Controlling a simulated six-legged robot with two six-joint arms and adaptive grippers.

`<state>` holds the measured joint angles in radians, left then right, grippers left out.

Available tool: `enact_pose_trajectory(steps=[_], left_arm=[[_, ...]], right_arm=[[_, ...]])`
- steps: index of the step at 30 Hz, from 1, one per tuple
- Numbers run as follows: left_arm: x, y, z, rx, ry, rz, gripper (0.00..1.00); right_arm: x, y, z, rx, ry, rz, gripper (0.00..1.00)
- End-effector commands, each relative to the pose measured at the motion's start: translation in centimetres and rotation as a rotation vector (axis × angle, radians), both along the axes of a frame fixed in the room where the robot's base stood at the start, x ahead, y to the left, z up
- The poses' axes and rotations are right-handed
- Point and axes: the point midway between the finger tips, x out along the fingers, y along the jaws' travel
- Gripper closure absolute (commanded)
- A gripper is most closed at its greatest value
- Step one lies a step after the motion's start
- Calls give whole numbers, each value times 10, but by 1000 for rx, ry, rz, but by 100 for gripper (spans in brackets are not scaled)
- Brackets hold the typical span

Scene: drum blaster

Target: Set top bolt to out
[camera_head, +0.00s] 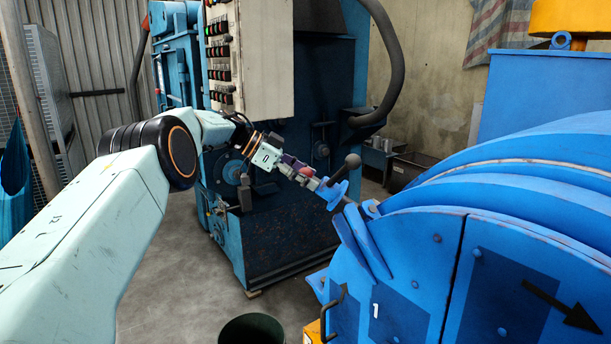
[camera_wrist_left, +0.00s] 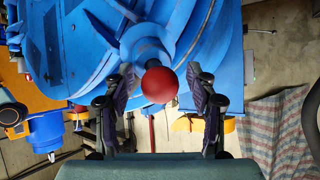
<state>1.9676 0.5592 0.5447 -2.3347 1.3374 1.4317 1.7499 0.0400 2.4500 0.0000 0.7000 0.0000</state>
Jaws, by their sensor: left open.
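The top bolt appears to be the one with a red ball knob (camera_head: 306,171) at the upper left edge of the blue drum machine (camera_head: 410,240). Its blue round collar (camera_head: 333,194) sits beside the knob. In the left wrist view the red knob (camera_wrist_left: 160,85) faces the camera, with the blue collar (camera_wrist_left: 147,42) behind it. My left gripper (camera_head: 298,170) is open at the knob. In the left wrist view its two dark fingers (camera_wrist_left: 161,82) stand on either side of the knob, with gaps visible. My right gripper is not in view.
A blue machine with a control panel (camera_head: 250,60) stands behind my left arm. A dark green bin (camera_head: 252,329) is on the floor below. Open floor (camera_head: 190,270) lies between them.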

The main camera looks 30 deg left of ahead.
Motion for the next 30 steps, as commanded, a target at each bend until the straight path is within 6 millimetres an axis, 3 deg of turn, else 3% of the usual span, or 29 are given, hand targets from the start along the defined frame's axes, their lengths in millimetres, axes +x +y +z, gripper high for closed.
enact_pose_trajectory(steps=[5, 21, 30], left_arm=[[-6, 10, 8, 0, -2, 2, 43], [-54, 75, 60, 1, -1, 3, 43], [-60, 82, 66, 0, 0, 1, 43]], right_arm=[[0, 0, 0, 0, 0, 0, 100], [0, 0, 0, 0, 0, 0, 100], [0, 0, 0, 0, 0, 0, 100]])
